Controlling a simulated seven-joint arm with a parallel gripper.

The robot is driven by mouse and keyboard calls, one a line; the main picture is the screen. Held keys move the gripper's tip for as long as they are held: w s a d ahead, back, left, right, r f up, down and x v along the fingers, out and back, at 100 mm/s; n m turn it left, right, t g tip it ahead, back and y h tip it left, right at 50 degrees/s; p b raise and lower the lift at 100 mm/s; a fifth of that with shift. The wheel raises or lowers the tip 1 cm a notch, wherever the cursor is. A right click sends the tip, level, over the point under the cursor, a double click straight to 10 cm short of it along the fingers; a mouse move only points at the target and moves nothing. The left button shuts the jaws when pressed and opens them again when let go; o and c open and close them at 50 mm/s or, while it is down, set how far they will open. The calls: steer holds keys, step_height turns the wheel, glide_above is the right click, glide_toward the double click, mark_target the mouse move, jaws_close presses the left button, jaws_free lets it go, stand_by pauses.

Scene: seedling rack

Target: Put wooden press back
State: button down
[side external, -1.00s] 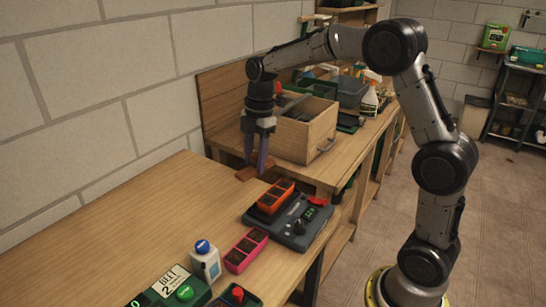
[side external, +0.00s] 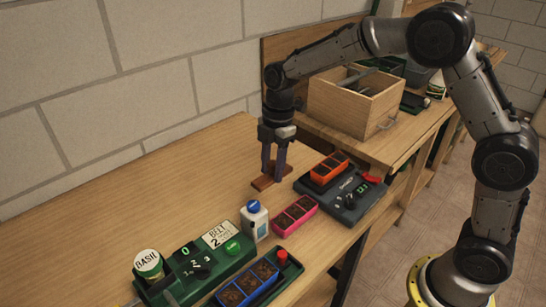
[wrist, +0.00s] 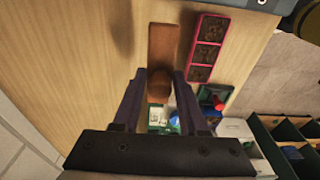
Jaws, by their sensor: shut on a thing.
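The wooden press is a reddish-brown flat block (side external: 271,178) with a rounded handle. In the side view it hangs at the fingertips of my gripper (side external: 272,170), left of the pink tray. In the wrist view the press plate (wrist: 163,45) lies ahead of my gripper (wrist: 158,82), and its handle sits between the two fingers, which are shut on it. A shadow lies apart from the press on the left, so it seems to be above the table; the height is hard to tell.
A pink seedling tray (side external: 294,215), a blue-capped bottle (side external: 254,221), a scale with an orange tray (side external: 345,194), a green seed device (side external: 200,268) and a blue tray (side external: 248,283) stand nearby. A wooden crate (side external: 350,106) is behind. The table at left is clear.

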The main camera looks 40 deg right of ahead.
steer(key=shift+f, duration=3.9)
steer(key=shift+f, duration=0.6)
steer(key=shift+c, duration=1.8)
jaws_free()
